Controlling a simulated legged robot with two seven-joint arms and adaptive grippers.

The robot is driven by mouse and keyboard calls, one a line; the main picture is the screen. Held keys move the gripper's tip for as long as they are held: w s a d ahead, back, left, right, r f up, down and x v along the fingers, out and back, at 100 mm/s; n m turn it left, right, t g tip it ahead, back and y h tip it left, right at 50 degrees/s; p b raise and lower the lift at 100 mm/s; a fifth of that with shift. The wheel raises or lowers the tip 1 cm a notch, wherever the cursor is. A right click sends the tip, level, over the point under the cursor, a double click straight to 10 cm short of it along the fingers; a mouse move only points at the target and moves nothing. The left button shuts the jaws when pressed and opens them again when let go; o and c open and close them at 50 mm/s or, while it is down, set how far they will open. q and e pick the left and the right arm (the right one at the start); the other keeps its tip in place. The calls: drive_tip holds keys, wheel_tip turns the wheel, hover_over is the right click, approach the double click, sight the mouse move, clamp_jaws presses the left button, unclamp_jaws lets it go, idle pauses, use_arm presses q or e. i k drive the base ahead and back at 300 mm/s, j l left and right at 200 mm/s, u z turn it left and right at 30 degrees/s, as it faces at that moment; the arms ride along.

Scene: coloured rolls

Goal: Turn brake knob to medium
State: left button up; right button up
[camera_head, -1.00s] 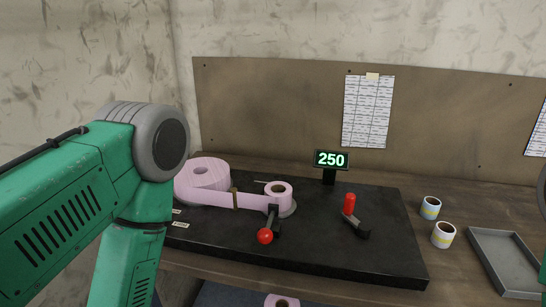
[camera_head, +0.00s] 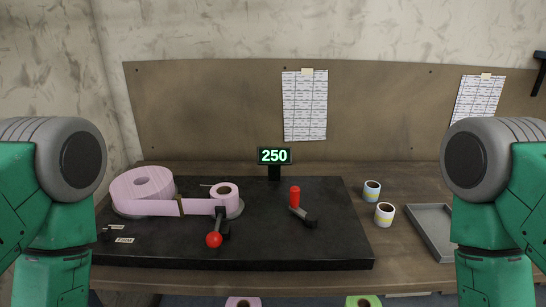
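The black machine base (camera_head: 290,250) lies on the workbench. A small dark knob-like part (camera_head: 107,233) sits at its left front beside a small white label (camera_head: 124,240); it is too small to read a setting, and I cannot tell if it is the brake knob. A lever with a red ball (camera_head: 214,240) stands at the small pink roll (camera_head: 225,192). A red upright handle (camera_head: 295,197) on a dark crank stands to the right. The display (camera_head: 274,156) reads 250. My two green arms show at the sides; both grippers are out of view.
A large pink roll (camera_head: 141,187) feeds a strip to the small one. Two small label rolls (camera_head: 372,190) (camera_head: 384,214) and a grey tray (camera_head: 432,232) are on the right. Pink (camera_head: 243,302) and green (camera_head: 364,301) rolls show below the front edge.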

sight(104, 232)
drive_tip(key=u, duration=1.2)
